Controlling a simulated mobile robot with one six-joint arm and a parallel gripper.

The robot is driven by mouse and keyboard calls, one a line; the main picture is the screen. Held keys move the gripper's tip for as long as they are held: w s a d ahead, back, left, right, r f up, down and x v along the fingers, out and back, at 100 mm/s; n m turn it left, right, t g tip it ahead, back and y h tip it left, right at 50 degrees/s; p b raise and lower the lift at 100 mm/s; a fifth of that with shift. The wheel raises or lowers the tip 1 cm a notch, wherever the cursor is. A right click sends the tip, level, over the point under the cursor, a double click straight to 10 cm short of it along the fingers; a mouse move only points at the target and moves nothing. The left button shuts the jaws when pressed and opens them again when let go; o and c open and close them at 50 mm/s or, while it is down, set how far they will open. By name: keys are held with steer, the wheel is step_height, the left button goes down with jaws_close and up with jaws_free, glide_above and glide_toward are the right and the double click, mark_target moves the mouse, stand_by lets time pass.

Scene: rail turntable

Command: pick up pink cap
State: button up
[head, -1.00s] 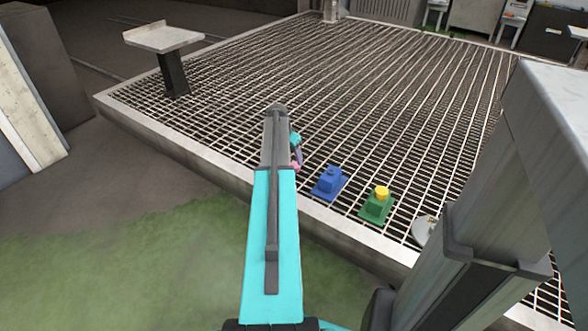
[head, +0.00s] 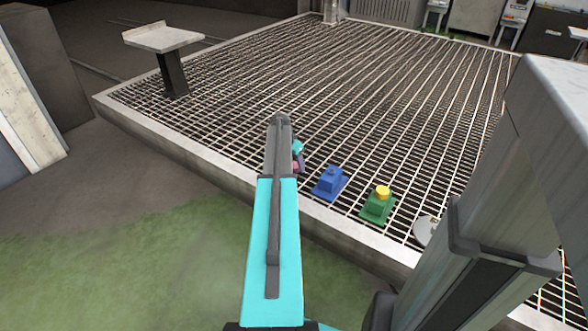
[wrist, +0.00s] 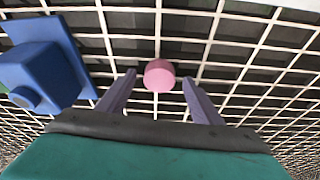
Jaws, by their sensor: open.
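The pink cap (wrist: 159,75) is a short round piece over the grating in the wrist view. It shows between the tips of my gripper's two fingers (wrist: 158,80), with a gap on each side. The fingers are open and hold nothing. I cannot tell how far the tips are above or short of the cap. In the head view only a small part of the pink cap (head: 295,168) shows beside my arm, which hides most of my gripper.
A blue block on a base (head: 330,182) stands close to the cap; it also shows in the wrist view (wrist: 40,68). A green block with a yellow top (head: 378,204) and a pale disc (head: 426,231) lie farther right. The grating (head: 400,90) beyond is mostly clear.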

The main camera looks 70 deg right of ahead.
mark_target(295, 164)
steer(key=shift+c, duration=0.4)
steer(key=c, duration=1)
steer(key=shift+r, duration=0.1)
steer(key=shift+r, duration=0.55)
steer(key=shift+p+v, duration=0.7)
steer(key=shift+v, duration=0.55)
steer(key=a, duration=0.5)
steer(key=a+r+p, duration=0.1)
steer(key=a, duration=0.4)
steer(key=a+p, duration=0.1)
steer(key=a, duration=0.4)
steer(key=shift+s+a+r, duration=0.15)
steer(key=shift+s, duration=0.2)
